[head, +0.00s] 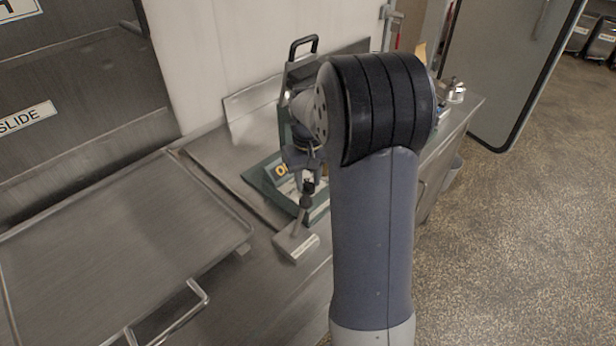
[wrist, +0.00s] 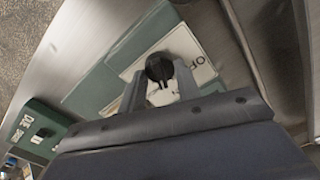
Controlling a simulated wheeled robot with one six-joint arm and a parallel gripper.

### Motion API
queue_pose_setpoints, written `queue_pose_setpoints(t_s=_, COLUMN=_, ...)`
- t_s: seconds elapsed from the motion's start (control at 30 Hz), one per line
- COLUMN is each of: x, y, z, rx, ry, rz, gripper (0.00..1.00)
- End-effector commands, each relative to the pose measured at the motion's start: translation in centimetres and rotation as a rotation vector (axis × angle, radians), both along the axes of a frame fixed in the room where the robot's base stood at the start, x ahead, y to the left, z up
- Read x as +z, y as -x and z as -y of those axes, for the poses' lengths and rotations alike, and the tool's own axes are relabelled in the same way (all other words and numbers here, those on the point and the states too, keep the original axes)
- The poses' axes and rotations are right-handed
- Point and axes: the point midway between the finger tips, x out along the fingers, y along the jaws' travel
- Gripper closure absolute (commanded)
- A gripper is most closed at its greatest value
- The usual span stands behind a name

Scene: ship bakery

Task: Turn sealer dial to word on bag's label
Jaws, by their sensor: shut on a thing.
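The sealer (head: 265,183) is a green machine with a black top handle on the steel counter, partly hidden behind my arm. In the wrist view its green body (wrist: 105,92) carries a white plate (wrist: 185,45) with dark lettering starting "OF"; the rest is cut off. The black dial (wrist: 160,66) stands on this plate. My gripper (wrist: 158,88) is shut on the dial, a finger on each side. In the head view my gripper (head: 306,180) is at the sealer's front. I cannot read the dial's setting or make out the bag's label.
A small metal block with an upright rod (head: 296,244) stands at the counter's front edge. A large steel tray (head: 110,245) lies left. Small items (head: 455,92) sit at the counter's far end. A green box with lettering (wrist: 35,132) shows in the wrist view. Open floor lies right.

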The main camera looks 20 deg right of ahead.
Motion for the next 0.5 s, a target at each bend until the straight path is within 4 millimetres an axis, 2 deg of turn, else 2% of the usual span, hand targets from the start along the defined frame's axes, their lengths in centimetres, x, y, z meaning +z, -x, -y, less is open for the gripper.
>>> queue_pose_setpoints(t_s=0.5, x=0.05, y=-0.01, z=0.03, rx=-0.451, ry=0.000, rz=0.001, gripper=0.91)
